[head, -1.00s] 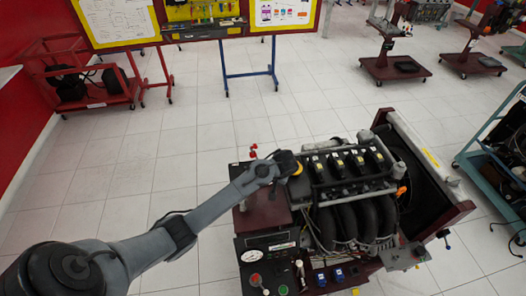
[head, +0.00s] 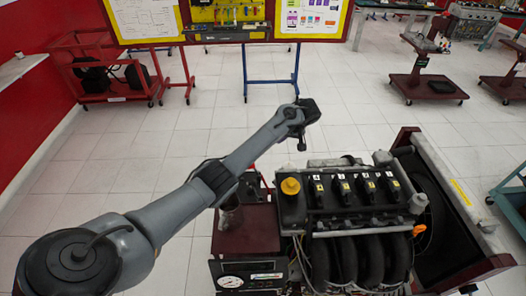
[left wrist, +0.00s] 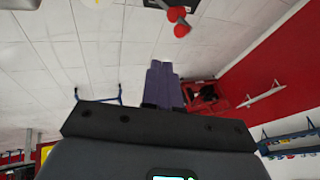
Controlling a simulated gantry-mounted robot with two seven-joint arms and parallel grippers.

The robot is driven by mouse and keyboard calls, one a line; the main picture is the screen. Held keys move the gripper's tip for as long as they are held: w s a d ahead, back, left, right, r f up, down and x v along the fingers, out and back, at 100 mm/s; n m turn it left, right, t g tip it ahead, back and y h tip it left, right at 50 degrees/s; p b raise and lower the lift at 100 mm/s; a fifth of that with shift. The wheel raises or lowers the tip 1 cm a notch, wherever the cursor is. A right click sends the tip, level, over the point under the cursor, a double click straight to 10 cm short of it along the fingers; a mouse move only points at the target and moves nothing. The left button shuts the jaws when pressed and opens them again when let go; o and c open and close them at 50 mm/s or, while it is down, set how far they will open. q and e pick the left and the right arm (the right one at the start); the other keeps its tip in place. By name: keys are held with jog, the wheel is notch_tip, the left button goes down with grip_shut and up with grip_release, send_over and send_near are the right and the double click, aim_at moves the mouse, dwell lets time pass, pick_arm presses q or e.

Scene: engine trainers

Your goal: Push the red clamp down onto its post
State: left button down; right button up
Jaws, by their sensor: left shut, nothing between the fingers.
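The clamp is beyond the fingertips and a little to the right, with a visible gap. The post cannot be made out. My right gripper is not in view.
A maroon box (head: 245,232) stands left of the engine, above a panel with a gauge (head: 230,281). A red cart (head: 108,80) and a tool board (head: 228,14) stand behind. Open tiled floor lies between.

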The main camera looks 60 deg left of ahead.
pick_arm(q)
jog(key=shift+s, duration=0.15)
jog(key=shift+f, duration=0.15)
jog(key=s+r+x, duration=0.1)
jog(key=s+x, duration=0.1)
jog(key=x, duration=1)
jog(key=shift+s+a+f+b, duration=0.3)
jog(key=shift+a+b, duration=0.05)
jog(key=shift+a, duration=0.15)
